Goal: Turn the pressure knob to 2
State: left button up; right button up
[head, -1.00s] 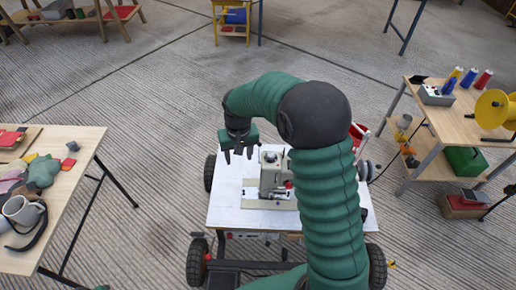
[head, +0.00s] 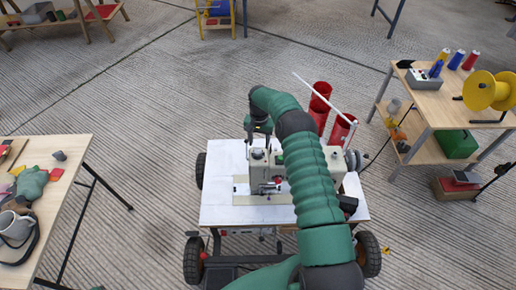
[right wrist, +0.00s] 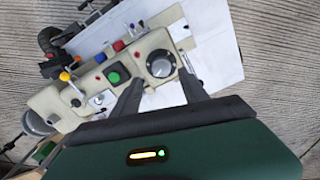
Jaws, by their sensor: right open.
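The sewing machine (head: 300,163) stands on a white table on a wheeled cart in the head view. In the right wrist view its cream top (right wrist: 55,98) carries a round dark grey knob with a pale face (right wrist: 160,64). I take this to be the pressure knob; its numbers are too small to read. My right gripper (head: 258,141) hangs above the machine's left end, pointing down. In the right wrist view my right gripper (right wrist: 161,82) is open, its fingers near the two lower sides of the knob. I cannot tell whether they touch it. My left gripper is out of view.
Beside the knob are a green button (right wrist: 113,77), a red button, a blue cap and a yellow-tipped lever (right wrist: 65,77). Red cylinders (head: 320,95) stand behind the machine. A side table with cloth is left; a shelf with spools (head: 440,100) is right. Bare white tabletop (head: 220,175) lies left.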

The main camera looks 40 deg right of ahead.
aim_at(259, 150)
jog(key=f, duration=0.4)
jog(key=shift+d, duration=0.3)
jog(key=shift+w+a+f, duration=0.1)
jog(key=shift+a+f, duration=0.1)
jog(key=shift+f, duration=0.05)
jog(key=shift+a+r, duration=0.15)
jog(key=shift+a, duration=0.45)
jog(key=shift+a+r, duration=0.1)
jog(key=shift+a, duration=0.1)
jog(key=shift+c, duration=0.4)
jog(key=shift+d+f, duration=0.35)
jog(key=shift+d, duration=0.35)
jog(key=c, duration=0.9)
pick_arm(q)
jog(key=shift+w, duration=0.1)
pick_arm(e)
jog(key=shift+a, duration=0.3)
grip_shut()
